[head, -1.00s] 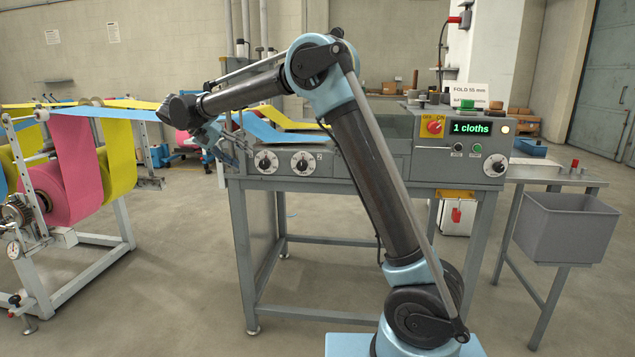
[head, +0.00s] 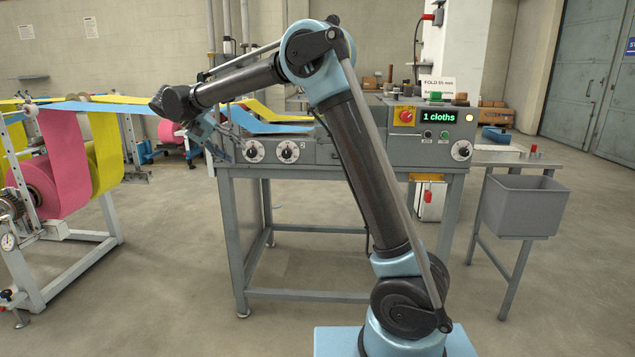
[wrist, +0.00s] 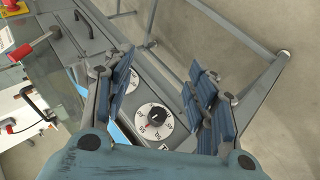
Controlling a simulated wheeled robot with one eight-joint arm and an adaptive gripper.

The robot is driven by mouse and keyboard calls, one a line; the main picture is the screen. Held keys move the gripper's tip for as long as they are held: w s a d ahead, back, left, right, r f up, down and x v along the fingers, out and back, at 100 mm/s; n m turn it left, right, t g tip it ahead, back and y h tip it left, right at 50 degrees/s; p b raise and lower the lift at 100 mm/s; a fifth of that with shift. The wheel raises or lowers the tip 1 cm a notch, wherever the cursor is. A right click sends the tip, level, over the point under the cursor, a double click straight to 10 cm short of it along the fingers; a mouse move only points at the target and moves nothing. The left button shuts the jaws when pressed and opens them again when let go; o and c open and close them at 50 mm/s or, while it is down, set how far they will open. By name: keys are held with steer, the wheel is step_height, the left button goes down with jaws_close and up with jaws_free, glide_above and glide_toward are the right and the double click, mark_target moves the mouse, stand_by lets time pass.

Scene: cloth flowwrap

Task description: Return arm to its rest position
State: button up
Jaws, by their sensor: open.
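My gripper (head: 208,140) hangs at the end of my raised arm, near the left front corner of the grey machine (head: 340,152). In the wrist view my gripper (wrist: 165,100) is open and empty, its blue-grey finger pads wide apart. A numbered white dial (wrist: 153,119) of the machine shows between the fingers, with floor beyond. The same front panel carries two dials (head: 254,151) in the head view, just right of my gripper. I cannot tell how close the fingers are to the panel.
Pink and yellow cloth rolls (head: 35,185) stand on a white frame at left. A blue cloth strip (head: 270,127) runs onto the machine. The display (head: 438,118) reads "1 cloths". Open floor lies in front.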

steer(key=s+d+r+g+y, duration=0.1)
steer(key=d+g+y, duration=0.1)
steer(key=d, duration=1.7)
steer(key=s+d+f+y, duration=0.15)
steer(key=s+d, duration=0.25)
steer(key=d, duration=0.4)
steer(key=s+d+f+y, duration=0.1)
steer(key=s+d+f, duration=0.15)
steer(key=d, duration=0.55)
steer(key=s+d+f+y, duration=0.2)
steer(key=s+d+f, duration=0.4)
steer(key=s+d, duration=0.4)
steer(key=s+d+f+y, duration=0.2)
steer(key=s+f, duration=1)
steer(key=f, duration=0.1)
steer(key=shift+s+d+m, duration=0.15)
steer(key=shift+d+m, duration=0.05)
steer(key=shift+m, duration=0.2)
steer(key=shift+f, duration=0.15)
steer(key=shift+w+f, duration=0.15)
steer(key=shift+w, duration=0.3)
